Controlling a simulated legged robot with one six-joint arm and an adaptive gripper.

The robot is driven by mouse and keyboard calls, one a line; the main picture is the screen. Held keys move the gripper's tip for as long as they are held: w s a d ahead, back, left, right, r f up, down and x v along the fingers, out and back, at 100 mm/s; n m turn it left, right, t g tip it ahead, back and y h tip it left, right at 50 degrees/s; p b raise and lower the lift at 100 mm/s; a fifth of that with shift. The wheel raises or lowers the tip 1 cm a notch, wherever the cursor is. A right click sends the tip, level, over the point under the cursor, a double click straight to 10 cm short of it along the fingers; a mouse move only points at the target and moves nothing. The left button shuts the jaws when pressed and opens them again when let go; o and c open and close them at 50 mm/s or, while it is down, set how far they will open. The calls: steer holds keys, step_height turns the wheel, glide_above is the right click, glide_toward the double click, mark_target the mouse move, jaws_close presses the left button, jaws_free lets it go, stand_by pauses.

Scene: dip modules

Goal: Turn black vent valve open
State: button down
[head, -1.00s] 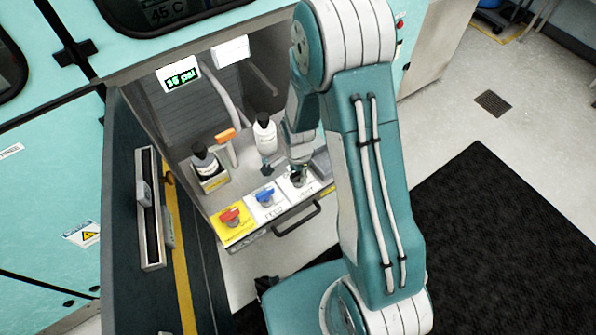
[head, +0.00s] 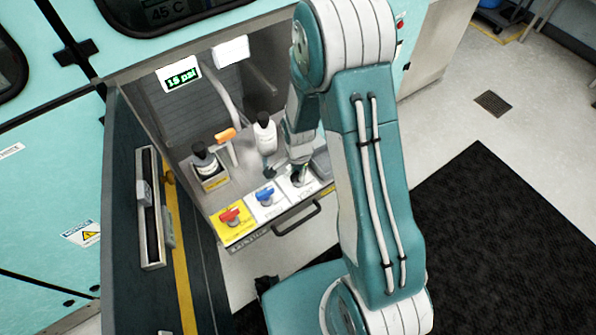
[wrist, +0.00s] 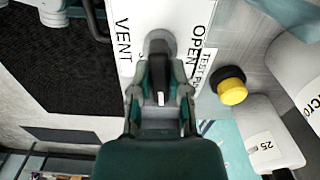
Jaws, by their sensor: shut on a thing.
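The black vent valve (wrist: 160,76) is a dark handle on a round grey base, on a white plate marked VENT and OPEN in the wrist view. My gripper (wrist: 160,88) is shut on the handle, with one finger on each side. The handle points from the base back toward my palm. In the head view my gripper (head: 299,172) is down at the rightmost valve plate (head: 287,184), and it hides most of the black valve.
A blue valve (head: 265,195) and a red valve (head: 230,215) on a yellow plate sit to the left. White bottles (head: 265,135) and an orange-topped handle (head: 225,135) stand behind. A psi display (head: 179,77) hangs at the back. A yellow-capped black knob (wrist: 231,88) is close by.

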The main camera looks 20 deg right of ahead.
steer(key=n, duration=0.8)
steer(key=shift+n, duration=0.4)
steer(key=n, duration=0.3)
steer(key=shift+n, duration=2.3)
steer(key=c, duration=0.6)
jaws_free()
steer(key=shift+r, duration=0.1)
